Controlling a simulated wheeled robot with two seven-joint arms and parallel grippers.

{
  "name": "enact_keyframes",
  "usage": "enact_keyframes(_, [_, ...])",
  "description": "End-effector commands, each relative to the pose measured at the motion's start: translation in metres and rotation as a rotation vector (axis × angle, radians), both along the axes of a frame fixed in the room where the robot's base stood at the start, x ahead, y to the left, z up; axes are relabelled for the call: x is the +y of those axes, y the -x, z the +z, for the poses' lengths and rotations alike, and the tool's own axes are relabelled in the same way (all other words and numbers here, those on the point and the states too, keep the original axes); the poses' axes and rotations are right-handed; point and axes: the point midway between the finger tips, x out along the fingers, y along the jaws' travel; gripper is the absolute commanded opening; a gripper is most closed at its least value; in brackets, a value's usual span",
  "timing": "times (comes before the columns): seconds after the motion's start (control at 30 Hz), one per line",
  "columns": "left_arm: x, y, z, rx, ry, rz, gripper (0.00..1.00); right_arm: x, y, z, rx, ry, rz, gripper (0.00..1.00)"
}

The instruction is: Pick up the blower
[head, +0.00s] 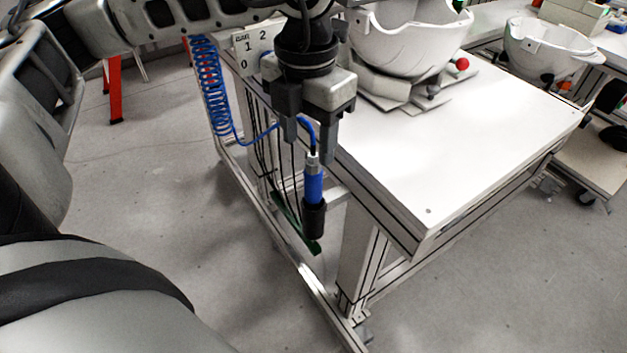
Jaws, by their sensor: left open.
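The blower (314,190) is blue and black and hangs upright beside the table's left side, with a blue hose running up from its silver top fitting. My left gripper (303,146) points down just above the blower, with its two fingers apart. The fingertips are near the blower's top and hose; I cannot tell whether they touch it. My right gripper is not in view.
A white table (440,150) with a metal frame stands to the right, and a white helmet shell (410,38) sits in a fixture on it. A coiled blue hose (207,85) hangs at the left. Another shell (548,48) is at the far right. The floor in front is clear.

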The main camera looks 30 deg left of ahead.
Motion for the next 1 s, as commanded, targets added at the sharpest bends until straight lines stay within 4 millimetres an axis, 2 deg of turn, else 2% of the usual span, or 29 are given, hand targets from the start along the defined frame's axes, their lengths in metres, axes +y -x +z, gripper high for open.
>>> enact_keyframes(0.1, [0.0, 0.0, -0.016, 0.001, 0.001, 0.0, 0.52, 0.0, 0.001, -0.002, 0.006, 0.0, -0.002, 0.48])
enact_keyframes(0.33, [-0.001, -0.002, -0.031, 0.002, 0.001, 0.0, 0.52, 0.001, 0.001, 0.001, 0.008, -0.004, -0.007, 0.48])
enact_keyframes(0.6, [-0.004, -0.006, -0.069, 0.002, 0.001, 0.0, 0.52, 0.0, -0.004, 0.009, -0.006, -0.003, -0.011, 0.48])
enact_keyframes(0.9, [-0.004, -0.006, -0.074, -0.001, 0.002, 0.0, 0.52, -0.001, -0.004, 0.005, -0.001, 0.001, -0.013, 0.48])
enact_keyframes(1.0, [-0.004, -0.006, -0.074, -0.001, 0.002, 0.0, 0.24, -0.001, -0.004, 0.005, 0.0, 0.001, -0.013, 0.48])
